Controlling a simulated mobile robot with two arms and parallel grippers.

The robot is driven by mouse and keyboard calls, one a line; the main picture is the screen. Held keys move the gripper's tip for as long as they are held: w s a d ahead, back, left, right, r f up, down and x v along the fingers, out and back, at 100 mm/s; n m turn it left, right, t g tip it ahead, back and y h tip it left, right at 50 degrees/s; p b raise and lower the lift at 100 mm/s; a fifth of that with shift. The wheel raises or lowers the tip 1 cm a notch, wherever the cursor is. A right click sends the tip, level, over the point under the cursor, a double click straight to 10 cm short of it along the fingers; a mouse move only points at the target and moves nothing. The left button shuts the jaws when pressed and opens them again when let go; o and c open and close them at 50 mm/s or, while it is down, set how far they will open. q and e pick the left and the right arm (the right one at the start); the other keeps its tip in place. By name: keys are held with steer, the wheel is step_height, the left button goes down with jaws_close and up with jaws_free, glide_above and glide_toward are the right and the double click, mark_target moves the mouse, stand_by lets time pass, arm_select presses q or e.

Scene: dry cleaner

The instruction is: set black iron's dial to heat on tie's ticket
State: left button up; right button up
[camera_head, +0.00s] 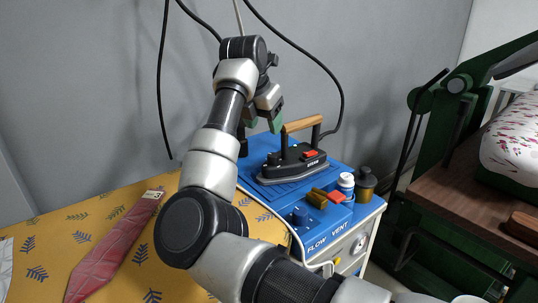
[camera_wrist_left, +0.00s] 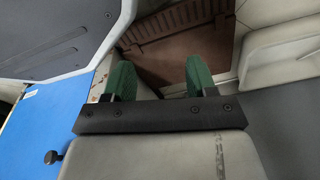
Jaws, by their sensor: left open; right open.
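The black iron (camera_head: 290,167) with a wooden handle (camera_head: 303,123) sits on the blue ironing station (camera_head: 255,153). A red part (camera_head: 310,154) and small light marks show on its body; I cannot make out a dial setting. The dark red tie (camera_head: 105,252) lies on the yellow patterned cloth, with a small pale ticket (camera_head: 153,195) at its upper end, too small to read. My right gripper (camera_head: 264,120) is open, with green fingertips, just left of and above the iron's handle, apart from it. My left gripper (camera_wrist_left: 160,78) is open and empty in the wrist view.
A white bottle (camera_head: 346,184), a dark bottle (camera_head: 366,184) and brass and red items stand at the station's right front. Black cables hang behind. A green press (camera_head: 455,150) stands right. My right arm covers part of the cloth.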

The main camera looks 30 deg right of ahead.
mark_target(273, 154)
arm_select(q)
steer(key=shift+w+d+r, duration=0.15)
steer(key=shift+w+r, duration=0.5)
steer(key=shift+r, duration=0.05)
arm_select(e)
steer(key=x, duration=1)
steer(key=shift+f, duration=0.35)
steer(key=c, duration=0.9)
steer(key=shift+r, duration=0.1)
arm_select(q)
steer(key=s+f+p, duration=0.1)
steer(key=s+f, duration=0.3)
steer(key=shift+s+a, duration=0.4)
arm_select(e)
steer(key=shift+w+m+g, duration=0.1)
steer(key=shift+m+g, duration=0.8)
steer(key=shift+m, duration=1.4)
